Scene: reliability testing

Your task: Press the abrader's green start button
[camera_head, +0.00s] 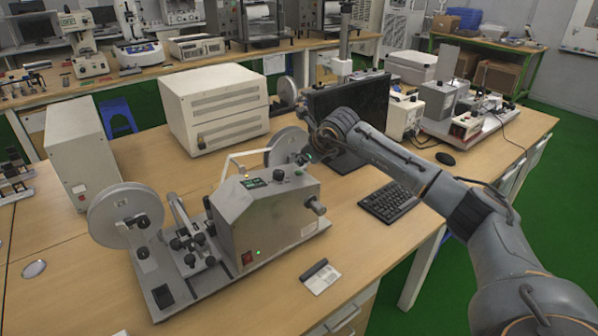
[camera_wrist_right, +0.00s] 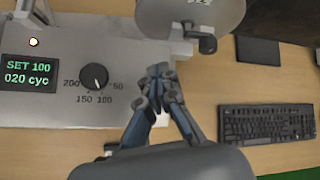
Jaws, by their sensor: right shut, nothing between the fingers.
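The abrader (camera_head: 270,215) is a grey metal machine on the wooden table, with large discs at both ends. Its top panel shows a green-text display (camera_head: 252,182) and a black dial (camera_head: 280,175). The right wrist view shows the display (camera_wrist_right: 30,72) reading SET 100, 020 cyc, and the dial (camera_wrist_right: 94,77). A small green spot (camera_head: 258,252) glows on its front beside a red switch (camera_head: 246,258); I cannot tell if it is a button. My right gripper (camera_wrist_right: 161,72) is shut and empty, above the panel's right edge near the dial. My left gripper is out of view.
A keyboard (camera_head: 389,202) and a black monitor (camera_head: 347,108) are right of and behind the abrader. A white box (camera_head: 214,107) stands behind it. A small notepad (camera_head: 320,278) lies in front. The table's front right is mostly clear.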

